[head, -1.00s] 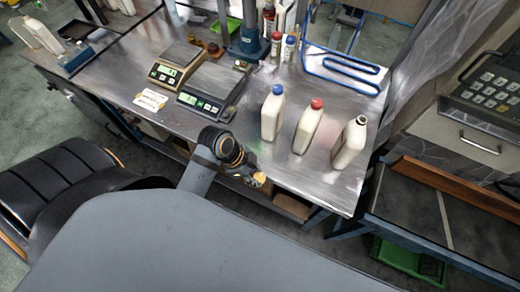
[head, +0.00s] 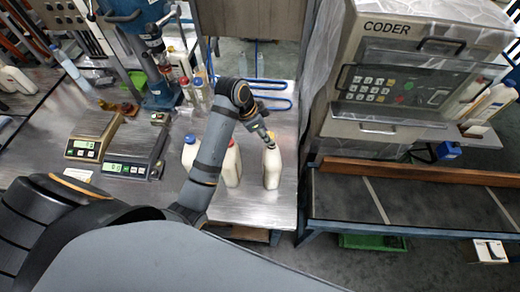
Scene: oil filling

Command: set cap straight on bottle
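A cream bottle (head: 271,171) stands upright near the right end of the steel table. My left arm reaches over the table, and its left gripper (head: 269,140) is right at the bottle's top. The gripper covers the bottle's mouth. A cap cannot be made out there, and whether the fingers hold anything is too small to tell. A second bottle (head: 232,168) stands to the left, partly behind my arm. A blue-capped bottle (head: 189,153) stands further left, also partly hidden by my arm. My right gripper is not in view.
Two scales (head: 133,153) stand on the left of the table (head: 243,207). A blue press stand (head: 160,85) and small bottles are behind. A blue wire rack (head: 265,103) lies at the back. The coder machine (head: 400,110) and a dark conveyor (head: 420,207) are at the right.

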